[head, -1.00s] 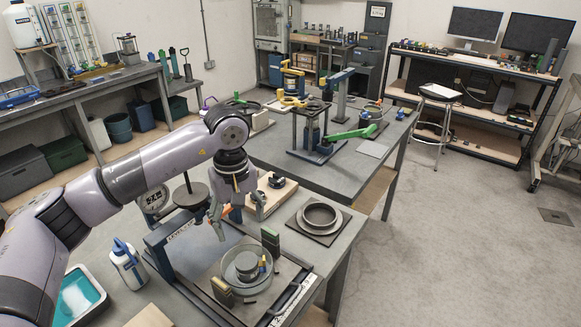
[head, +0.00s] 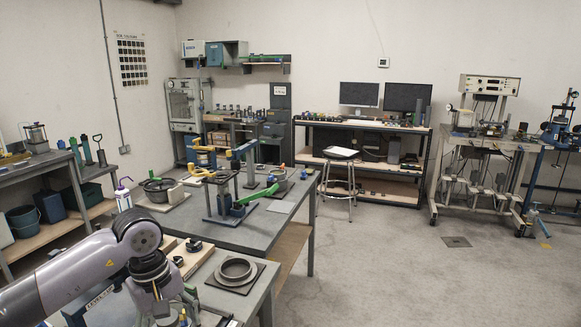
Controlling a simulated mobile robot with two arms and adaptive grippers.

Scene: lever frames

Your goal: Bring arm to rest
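My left arm comes in from the lower left, pale and grey, with its round wrist joint above the near bench. My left gripper (head: 170,316) points down at the bottom edge of the head view. Its fingertips are small and partly cut off, so I cannot tell whether they are open or shut. No held object can be made out. My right arm and gripper are not in view.
A grey ring on a dark square plate (head: 235,289) lies on the near bench just right of my gripper. The bench beyond carries lever stands, a green-handled lever (head: 258,194) and a black pan (head: 159,190). A stool (head: 340,180) stands beyond open floor (head: 390,265).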

